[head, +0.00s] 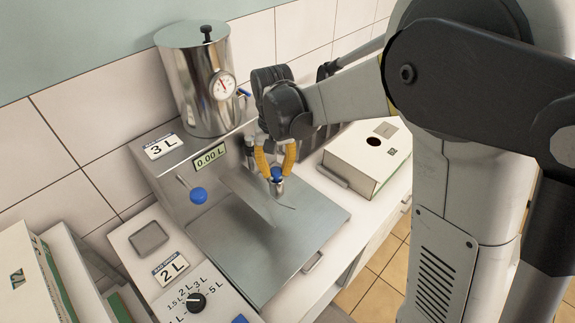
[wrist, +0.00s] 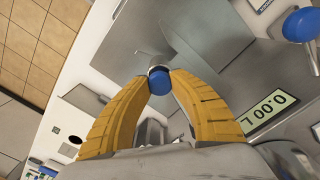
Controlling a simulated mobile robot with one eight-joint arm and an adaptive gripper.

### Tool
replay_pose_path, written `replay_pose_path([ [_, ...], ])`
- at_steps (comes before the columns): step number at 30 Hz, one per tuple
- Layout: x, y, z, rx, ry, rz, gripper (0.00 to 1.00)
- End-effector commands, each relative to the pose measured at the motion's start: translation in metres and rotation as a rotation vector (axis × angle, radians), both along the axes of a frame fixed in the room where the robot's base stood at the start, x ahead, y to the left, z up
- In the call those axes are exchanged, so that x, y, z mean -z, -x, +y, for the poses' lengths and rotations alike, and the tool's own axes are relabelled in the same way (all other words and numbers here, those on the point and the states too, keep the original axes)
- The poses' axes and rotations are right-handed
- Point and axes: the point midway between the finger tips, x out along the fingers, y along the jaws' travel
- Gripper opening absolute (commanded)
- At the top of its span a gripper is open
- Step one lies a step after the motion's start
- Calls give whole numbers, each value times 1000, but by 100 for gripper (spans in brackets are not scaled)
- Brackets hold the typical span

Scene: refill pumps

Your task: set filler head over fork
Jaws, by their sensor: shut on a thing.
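My gripper (head: 274,172) is shut on the filler head (head: 277,184), a small metal piece with a blue top. The yellow fingers grip it from both sides, above the steel tray of the pump. In the wrist view the filler head's blue end (wrist: 160,84) shows between the fingertips (wrist: 158,80), with a metal collar beyond it. The fork cannot be made out clearly in either view; part of the pump front is behind my gripper and arm.
The steel pump (head: 165,165) carries a tank with a gauge (head: 205,85), a 0.00 L display (head: 210,158) and a blue-knobbed lever (head: 198,195). A beige box (head: 365,155) stands right; a dial panel (head: 195,300) is in front.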

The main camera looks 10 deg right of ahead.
Motion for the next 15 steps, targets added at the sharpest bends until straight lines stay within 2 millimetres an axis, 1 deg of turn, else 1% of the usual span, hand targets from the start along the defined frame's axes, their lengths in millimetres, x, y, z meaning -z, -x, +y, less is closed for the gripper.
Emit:
replay_pose_path([
  [6,1,5,15,82,1,2,0],
  [15,1,7,22,123,0,2,0],
])
